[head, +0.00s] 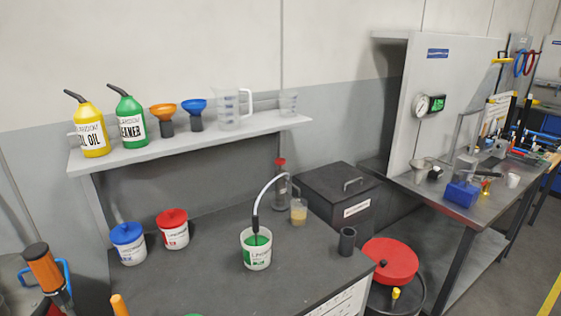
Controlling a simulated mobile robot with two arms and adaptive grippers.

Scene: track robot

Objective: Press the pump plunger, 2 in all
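On the dark bench, a slim upright clear cylinder with a red top (280,170) stands at the back; it may be the pump with its plunger, but I cannot tell for sure. A pale curved hose (265,187) arches beside it and ends in a black tip inside an open white tub (257,255) with green contents. A small clear cup of tan liquid (299,211) stands close to the cylinder's right. Neither of my grippers shows in the head view.
Blue-lidded (127,243) and red-lidded (173,229) tubs stand at the bench's left. A dark open cup (347,241) is near its right edge. A shelf (190,143) with bottles, funnels and jugs overhangs the back. A red-lidded drum (391,261) is right of the bench.

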